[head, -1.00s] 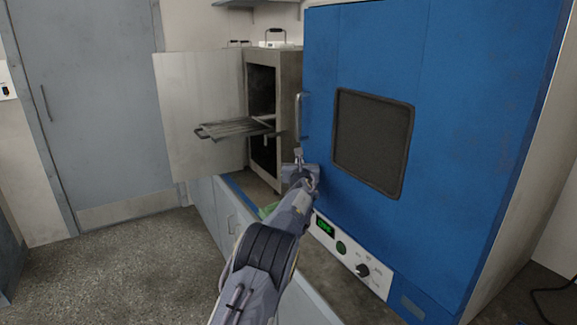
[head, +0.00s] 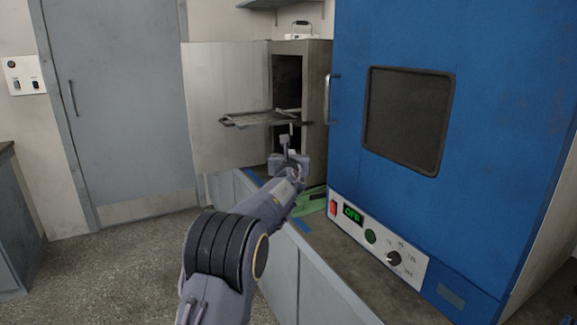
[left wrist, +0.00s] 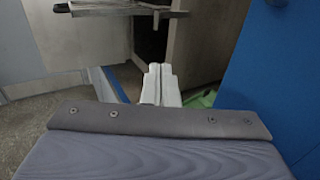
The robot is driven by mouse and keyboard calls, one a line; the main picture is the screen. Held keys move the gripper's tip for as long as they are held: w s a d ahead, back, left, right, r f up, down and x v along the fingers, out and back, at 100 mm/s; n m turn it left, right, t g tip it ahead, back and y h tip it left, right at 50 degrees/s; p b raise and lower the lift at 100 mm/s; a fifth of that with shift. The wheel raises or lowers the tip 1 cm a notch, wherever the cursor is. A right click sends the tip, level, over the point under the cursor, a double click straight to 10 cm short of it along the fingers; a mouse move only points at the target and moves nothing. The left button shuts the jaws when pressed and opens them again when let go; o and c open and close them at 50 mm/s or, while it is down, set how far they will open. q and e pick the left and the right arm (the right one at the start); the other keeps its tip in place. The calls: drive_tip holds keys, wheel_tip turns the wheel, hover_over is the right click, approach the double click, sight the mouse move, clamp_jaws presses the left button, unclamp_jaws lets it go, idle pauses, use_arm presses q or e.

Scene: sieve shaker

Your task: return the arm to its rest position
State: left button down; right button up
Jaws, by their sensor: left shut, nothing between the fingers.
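My left arm reaches up from the bottom middle of the head view. My left gripper (head: 287,146) is in front of the open grey cabinet, left of the blue oven, with no object between its fingers. In the left wrist view its two pale fingers (left wrist: 160,84) are together. My right gripper shows in neither view.
The blue oven (head: 485,120) stands shut on the counter at right, its display reading OFF. The grey cabinet (head: 317,90) has its door (head: 222,135) swung open and a rack (head: 260,119) sticking out. A green item (head: 310,203) lies on the counter. Open floor is at left.

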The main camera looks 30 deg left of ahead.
use_arm(q)
drive_tip(key=shift+s+a, duration=0.3)
drive_tip(key=shift+s, duration=0.1)
drive_tip(key=s+a+r+n+g+y+p, duration=0.1)
drive_tip(key=s+a+n+g+p, duration=0.15)
drive_tip(key=s+n, duration=0.4)
drive_tip(key=s+a+r+n+g+y+p, duration=0.1)
drive_tip(key=s+a+n+g, duration=0.1)
drive_tip(key=s+a+n, duration=0.35)
drive_tip(key=s+d+f+n+g+h+p, duration=0.2)
drive_tip(key=s+d+f+n, duration=0.1)
drive_tip(key=s+n, duration=0.75)
drive_tip(key=s+d+f+n+g+h+p, duration=0.1)
drive_tip(key=s+d+f+n+h, duration=0.1)
drive_tip(key=s+d, duration=0.7)
drive_tip(key=s+d+f+n+g+h+p, duration=0.1)
drive_tip(key=s+d+f+n+h+p, duration=0.1)
drive_tip(key=s+d, duration=0.7)
drive_tip(key=s+d+f+n+g+h+p, duration=0.1)
drive_tip(key=s+d+f+n+h, duration=0.3)
drive_tip(key=s+d, duration=0.5)
drive_tip(key=s+n+g+h, duration=0.1)
drive_tip(key=n+h, duration=0.1)
drive_tip(key=h, duration=0.1)
drive_tip(key=shift+f+h, duration=0.25)
drive_tip(key=shift+h, duration=0.05)
drive_tip(key=shift+s, duration=0.1)
